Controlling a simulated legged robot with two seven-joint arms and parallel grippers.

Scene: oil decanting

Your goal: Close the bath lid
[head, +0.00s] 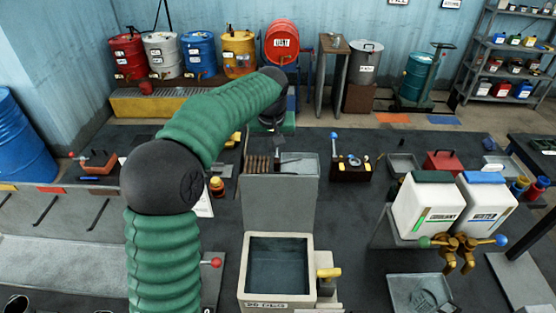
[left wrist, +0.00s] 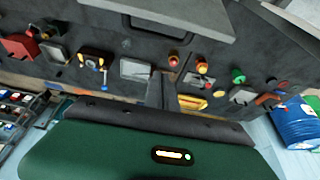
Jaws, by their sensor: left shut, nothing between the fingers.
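The bath (head: 244,268) is an open, light box with dark liquid inside and a label on its front, at the bottom middle of the head view. A grey panel (head: 280,205), which looks like its raised lid, stands behind the opening. A pale grey slab with a dark bar handle, perhaps this lid, shows at the top of the left wrist view (left wrist: 215,22). My left gripper (head: 274,147) is shut and empty near the panel's top; touching or apart cannot be told. Its fingers also show in the left wrist view (left wrist: 163,92). My right gripper is not in view.
White coolant (head: 425,205) and water (head: 487,210) containers with brass taps stand further right. Coloured drums (head: 198,53) line the back wall.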

